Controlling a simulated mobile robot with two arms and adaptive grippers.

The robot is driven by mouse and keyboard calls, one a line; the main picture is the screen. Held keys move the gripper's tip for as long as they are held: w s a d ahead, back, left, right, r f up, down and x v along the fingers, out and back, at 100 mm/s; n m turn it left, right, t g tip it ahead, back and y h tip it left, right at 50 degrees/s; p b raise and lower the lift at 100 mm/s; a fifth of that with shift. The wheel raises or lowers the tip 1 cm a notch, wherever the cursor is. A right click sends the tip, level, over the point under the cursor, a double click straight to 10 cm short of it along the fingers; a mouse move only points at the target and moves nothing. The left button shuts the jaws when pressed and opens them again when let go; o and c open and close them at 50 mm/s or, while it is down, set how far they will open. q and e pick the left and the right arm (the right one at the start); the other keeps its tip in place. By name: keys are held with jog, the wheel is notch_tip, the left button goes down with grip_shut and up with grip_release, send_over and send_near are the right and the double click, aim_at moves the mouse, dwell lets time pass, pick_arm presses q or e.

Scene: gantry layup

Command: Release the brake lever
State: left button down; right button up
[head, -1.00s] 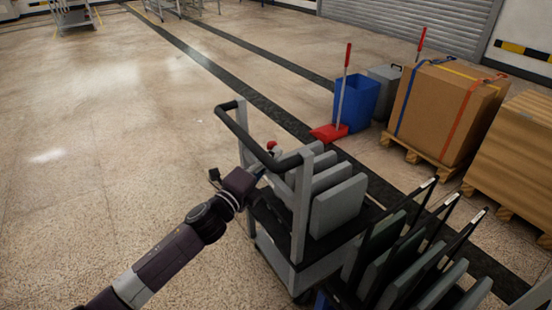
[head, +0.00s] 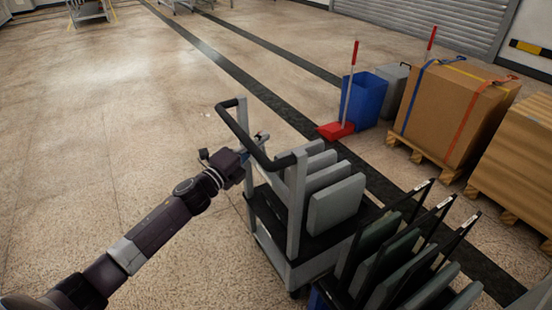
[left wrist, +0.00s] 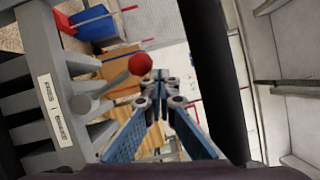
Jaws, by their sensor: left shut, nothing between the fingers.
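The brake lever shows in the left wrist view as a grey stem with a red ball knob (left wrist: 141,64), beside the grey cart post. In the head view I cannot make out its red knob; the gripper or handle may hide it. My left gripper (head: 260,139) is at the cart's black push handle (head: 250,136). In the left wrist view its blue-padded fingers (left wrist: 160,76) meet at the tips, shut and empty. The knob appears just left of the fingertips there; I cannot tell whether they touch. My right gripper is in neither view.
The grey cart (head: 293,215) holds upright grey panels. A rack of black-framed panels (head: 395,250) stands close in front of it. Behind are a blue bin (head: 368,98), a red dustpan (head: 336,131) and a strapped carton (head: 450,110). The floor on the left is clear.

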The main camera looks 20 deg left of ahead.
pick_arm(q)
jog(key=shift+a, duration=0.25)
jog(key=v, duration=1.2)
jog(key=shift+d, duration=0.25)
dwell(0.4)
